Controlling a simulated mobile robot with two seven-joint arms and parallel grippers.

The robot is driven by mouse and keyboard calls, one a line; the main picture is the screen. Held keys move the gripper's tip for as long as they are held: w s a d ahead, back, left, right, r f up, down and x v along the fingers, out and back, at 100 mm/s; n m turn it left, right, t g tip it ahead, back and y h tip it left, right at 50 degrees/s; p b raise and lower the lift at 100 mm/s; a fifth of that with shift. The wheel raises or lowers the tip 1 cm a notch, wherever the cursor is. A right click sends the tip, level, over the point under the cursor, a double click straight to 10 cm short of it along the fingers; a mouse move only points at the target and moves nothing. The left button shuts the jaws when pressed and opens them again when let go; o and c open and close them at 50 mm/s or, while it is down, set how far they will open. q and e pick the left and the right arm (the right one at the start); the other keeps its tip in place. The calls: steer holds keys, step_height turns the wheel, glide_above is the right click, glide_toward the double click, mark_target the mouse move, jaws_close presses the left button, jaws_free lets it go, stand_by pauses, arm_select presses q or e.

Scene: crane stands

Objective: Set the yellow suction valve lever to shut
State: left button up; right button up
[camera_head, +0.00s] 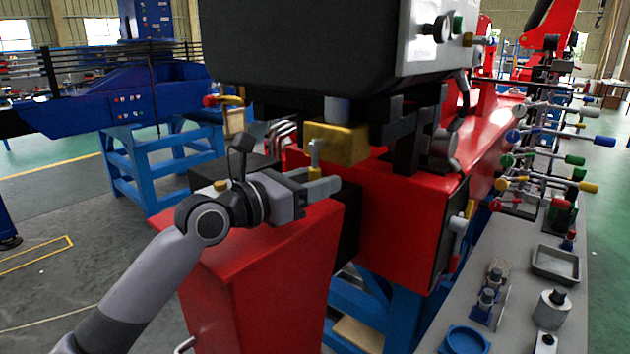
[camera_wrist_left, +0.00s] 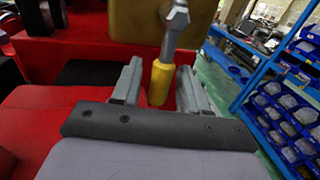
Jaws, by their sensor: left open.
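The yellow suction valve lever (camera_head: 314,174) has a yellow grip on a metal stem. It stands near upright above the red cabinet, in front of a yellow block. In the left wrist view the yellow grip (camera_wrist_left: 160,83) lies between the two fingers, with gaps that show at both sides. The metal stem (camera_wrist_left: 174,28) rises above it with a slight tilt. My left gripper (camera_head: 322,181) is open around the lever and comes in from the left. The lower end of the grip is partly hidden by the gripper. My right gripper is not in view.
The yellow block (camera_head: 340,144) and a large black housing (camera_head: 300,45) stand close above and behind the gripper. The red cabinet top (camera_head: 285,232) lies just below it. A grey bench (camera_head: 510,300) with small parts and several coloured levers stands at the right.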

arm_select(q)
jaws_close()
steer(key=shift+w+a+r+m+y, duration=0.15)
steer(key=shift+w+a+m, duration=0.25)
steer(key=shift+m, duration=0.6)
steer(key=shift+w+a+m+y, duration=0.25)
steer(key=shift+a+m, duration=0.25)
steer(key=shift+m, duration=0.5)
jaws_free()
